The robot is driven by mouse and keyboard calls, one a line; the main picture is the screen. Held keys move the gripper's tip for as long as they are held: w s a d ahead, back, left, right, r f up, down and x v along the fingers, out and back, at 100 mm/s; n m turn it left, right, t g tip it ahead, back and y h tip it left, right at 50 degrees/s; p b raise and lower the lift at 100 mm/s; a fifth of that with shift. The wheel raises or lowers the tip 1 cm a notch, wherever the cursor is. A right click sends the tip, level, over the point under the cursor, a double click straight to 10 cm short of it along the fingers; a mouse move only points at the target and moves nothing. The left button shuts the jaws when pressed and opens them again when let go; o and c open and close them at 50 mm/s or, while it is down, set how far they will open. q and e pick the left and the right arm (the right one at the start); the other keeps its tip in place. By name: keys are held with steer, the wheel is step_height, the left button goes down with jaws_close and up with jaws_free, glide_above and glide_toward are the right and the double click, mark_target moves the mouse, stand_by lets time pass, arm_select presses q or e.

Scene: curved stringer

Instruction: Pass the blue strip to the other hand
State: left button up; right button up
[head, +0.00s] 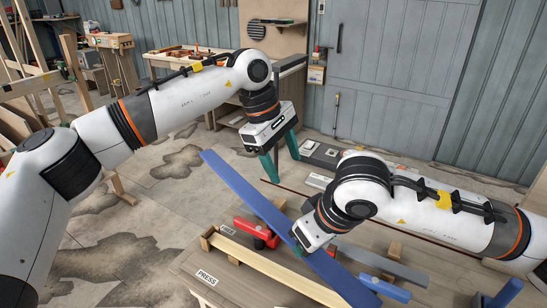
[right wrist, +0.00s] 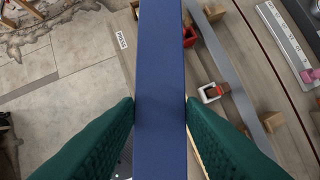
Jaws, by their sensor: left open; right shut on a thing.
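The long blue strip (head: 240,187) slants across the head view, from its free far-left end down to the lower right, over the workbench. My right gripper (right wrist: 160,108) is shut on it, with one green finger on each side in the right wrist view. In the head view, the right gripper's wrist hides part of the strip and its fingers. My left gripper (head: 283,168) is open and empty, with its green fingers pointing down. In the head view it appears beyond the strip, to the right of the free end and apart from it.
The workbench (head: 225,290) holds a pale wooden strip (head: 268,268), a red clamp (head: 257,233), a grey strip (head: 380,263), a blue tool (head: 385,289) and a PRESS label (head: 207,277). Bare floor (head: 155,215) lies left of the bench. A second bench stands behind.

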mark_target(268, 204)
arm_select(q)
steer(key=a+f+m+y, duration=0.1)
steer(key=f, duration=0.2)
steer(key=s+a+f+m+y, duration=0.1)
steer(key=f+y, duration=0.1)
steer(key=f, duration=0.1)
steer(key=a+f+m+t+y, duration=0.1)
steer(key=f+y, duration=0.1)
steer(key=f, duration=0.2)
steer(key=shift+s+m, duration=0.25)
steer(key=shift+m, duration=0.05)
steer(key=shift+r, duration=0.1)
steer(key=shift+d, duration=0.1)
steer(key=c, duration=1.1)
arm_select(e)
steer(key=shift+a, duration=0.1)
arm_select(q)
steer(key=shift+c, duration=0.4)
arm_select(e)
steer(key=o, duration=1.2)
steer(key=shift+r, duration=0.1)
